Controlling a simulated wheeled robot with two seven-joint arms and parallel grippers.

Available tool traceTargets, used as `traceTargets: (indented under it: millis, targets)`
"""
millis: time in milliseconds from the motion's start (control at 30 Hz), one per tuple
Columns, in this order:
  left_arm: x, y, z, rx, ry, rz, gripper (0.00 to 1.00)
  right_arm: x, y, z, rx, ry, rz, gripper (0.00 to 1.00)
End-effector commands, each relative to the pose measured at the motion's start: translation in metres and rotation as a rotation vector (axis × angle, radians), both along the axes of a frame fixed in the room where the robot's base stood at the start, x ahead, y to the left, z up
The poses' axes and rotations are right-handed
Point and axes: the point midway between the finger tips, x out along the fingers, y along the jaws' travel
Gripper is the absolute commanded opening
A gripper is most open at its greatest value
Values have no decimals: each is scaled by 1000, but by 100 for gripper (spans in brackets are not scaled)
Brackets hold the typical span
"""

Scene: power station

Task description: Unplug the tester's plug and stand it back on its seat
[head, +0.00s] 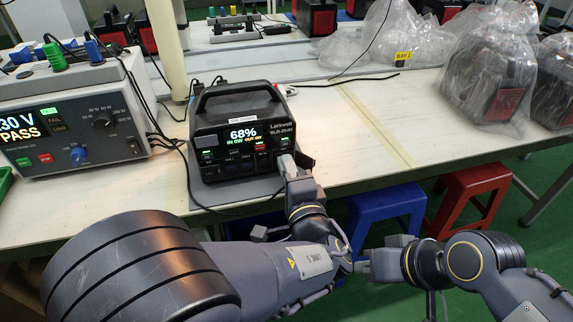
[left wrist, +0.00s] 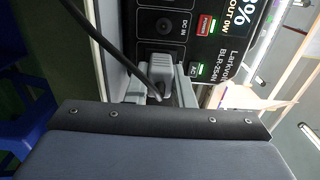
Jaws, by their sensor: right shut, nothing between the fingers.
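The power station (head: 240,133), a black box with a handle and a display reading 68%, stands on the bench. The tester (head: 75,110), a grey box reading 230 V PASS, stands to its left. The grey plug (left wrist: 160,74) with a black cable is in the socket at the AC end of the power station's front. My left gripper (head: 290,164) is at that socket, its fingers on both sides of the plug, seemingly shut on it. My right gripper (head: 364,267) is shut and empty, low in front of the bench. I cannot make out the plug's seat.
Bagged power stations (head: 490,80) stand at the right of the bench. Black cables (head: 170,140) run between tester and power station. A blue stool (head: 385,212) and a red stool (head: 470,190) are below the bench edge.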

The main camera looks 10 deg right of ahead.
Motion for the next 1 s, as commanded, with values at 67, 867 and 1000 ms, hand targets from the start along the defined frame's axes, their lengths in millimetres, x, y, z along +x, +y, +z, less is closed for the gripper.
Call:
traceTargets:
  millis: [67,867,1000]
  targets:
    - [0,0,0,0,0,0,5,0,0,0,0,0,0,0]
    - [-4,0,0,0,0,-1,0,0,0,-2,0,0,0,0]
    - [-9,-1,-1,-1,-1,-1,0,0,0,-4,0,0,0,0]
